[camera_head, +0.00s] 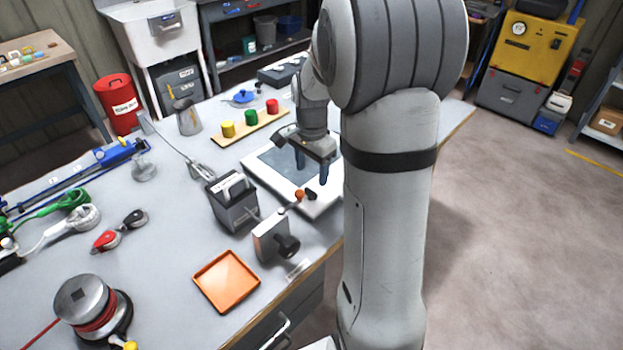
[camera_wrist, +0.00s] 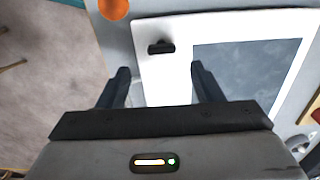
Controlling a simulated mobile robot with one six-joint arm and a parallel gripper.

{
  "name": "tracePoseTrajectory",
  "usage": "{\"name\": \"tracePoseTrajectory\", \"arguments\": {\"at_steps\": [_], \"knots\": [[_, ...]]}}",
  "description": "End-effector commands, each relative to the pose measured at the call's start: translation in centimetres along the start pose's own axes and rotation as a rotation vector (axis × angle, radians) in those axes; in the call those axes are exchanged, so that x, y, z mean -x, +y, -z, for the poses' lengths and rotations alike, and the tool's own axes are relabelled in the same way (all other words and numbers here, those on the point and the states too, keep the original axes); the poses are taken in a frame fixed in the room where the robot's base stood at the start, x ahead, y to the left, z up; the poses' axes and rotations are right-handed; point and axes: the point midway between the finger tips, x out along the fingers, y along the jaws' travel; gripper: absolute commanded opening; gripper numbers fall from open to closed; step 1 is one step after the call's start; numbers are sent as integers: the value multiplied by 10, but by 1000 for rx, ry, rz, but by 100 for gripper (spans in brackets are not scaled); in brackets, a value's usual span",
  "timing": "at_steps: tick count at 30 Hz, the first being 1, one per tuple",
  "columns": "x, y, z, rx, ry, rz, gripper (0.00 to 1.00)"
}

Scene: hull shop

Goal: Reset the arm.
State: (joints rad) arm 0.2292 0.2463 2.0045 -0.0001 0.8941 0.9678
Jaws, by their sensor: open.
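My gripper (camera_head: 311,169) hangs over a white tray-like board (camera_head: 262,178) with a dark grey panel, near the table's right edge. My arm stands in front and hides part of the board's right side. In the wrist view my gripper (camera_wrist: 160,88) is open, its two dark fingers apart with nothing between them. The board (camera_wrist: 230,22) lies beneath, with a small black knob (camera_wrist: 161,46) on its pale border.
On the table (camera_head: 170,240) near my gripper are a dark box (camera_head: 236,212), a grey device (camera_head: 272,240) with an orange-topped lever, and an orange tray (camera_head: 226,281). Open floor (camera_head: 520,230) lies right.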

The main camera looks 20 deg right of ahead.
Motion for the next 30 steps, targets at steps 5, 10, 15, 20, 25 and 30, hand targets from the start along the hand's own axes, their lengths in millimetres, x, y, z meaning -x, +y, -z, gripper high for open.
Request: {"name": "tracePoseTrajectory", "arguments": {"at_steps": [5,10,15,20,25,30], "knots": [[8,0,0,0,0,0,60],[8,0,0,0,0,0,60],[8,0,0,0,0,0,60],[8,0,-1,1,0,0,60],[34,17,-32,190,26,33,60],[61,52,-80,509,73,75,60]]}}
